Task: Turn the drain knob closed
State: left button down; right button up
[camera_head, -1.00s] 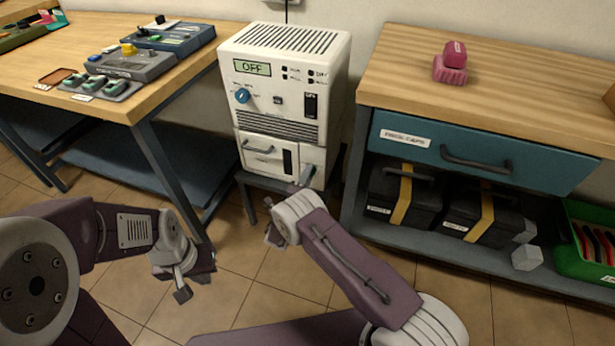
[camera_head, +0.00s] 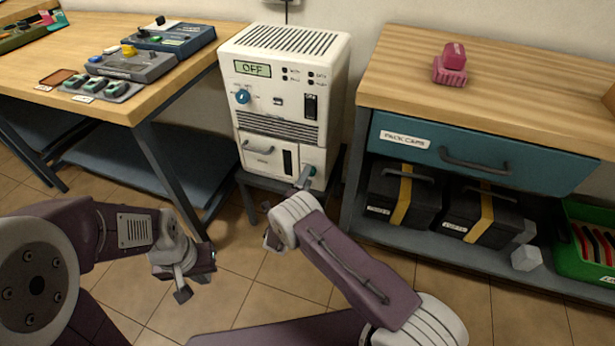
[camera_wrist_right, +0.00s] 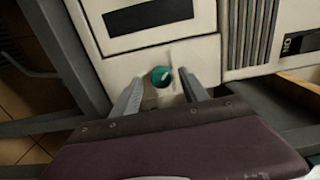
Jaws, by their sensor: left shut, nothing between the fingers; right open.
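The drain knob (camera_wrist_right: 161,76) is a small round green knob with a pale mark, low on the front of the white machine (camera_head: 284,85). In the head view, a bit of the knob (camera_head: 311,170) shows beside my right gripper's fingers. My right gripper (camera_wrist_right: 160,88) is open, with one finger on each side of the knob; the wrist view does not clearly show whether they touch it. My left gripper (camera_head: 196,275) is shut and empty, low over the floor at the left, away from the machine.
A workbench (camera_head: 180,72) is at left. A shelf unit (camera_head: 350,215) with black cases is close at right.

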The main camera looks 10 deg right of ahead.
jog(key=p+v, duration=0.2)
jog(key=v, duration=0.6)
